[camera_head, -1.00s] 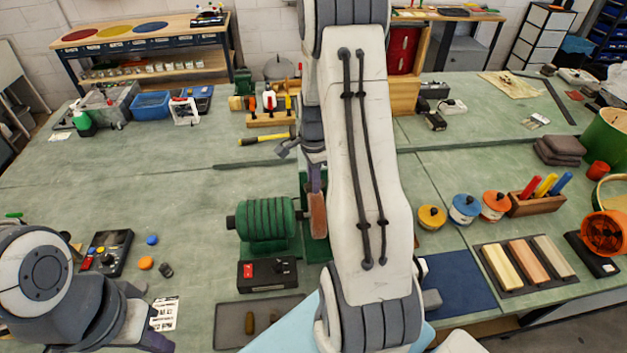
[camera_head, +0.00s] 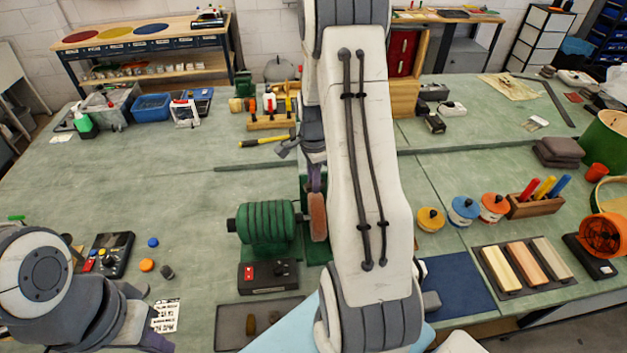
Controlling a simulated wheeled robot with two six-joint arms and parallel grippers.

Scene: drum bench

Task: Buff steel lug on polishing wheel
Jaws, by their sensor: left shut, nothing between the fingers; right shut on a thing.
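The polishing wheel (camera_head: 317,218) is a reddish-brown disc seen nearly edge-on, on the right side of a ribbed green motor (camera_head: 266,224). My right arm comes down through the middle of the view and hides much of the space right of the wheel. My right gripper (camera_head: 316,180) shows only as a narrow purple-grey part just above the wheel's top edge. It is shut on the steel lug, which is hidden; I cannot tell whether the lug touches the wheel. My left gripper (camera_head: 158,342) is at the bottom left edge, partly cut off, shut and empty, well away from the wheel.
A switch box (camera_head: 267,276) sits in front of the motor, with a dark tray (camera_head: 232,330) nearer me. A control panel (camera_head: 109,254) lies left. A yellow-handled hammer (camera_head: 265,142) lies behind. Polish bars (camera_head: 525,264) and lidded pots stand right.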

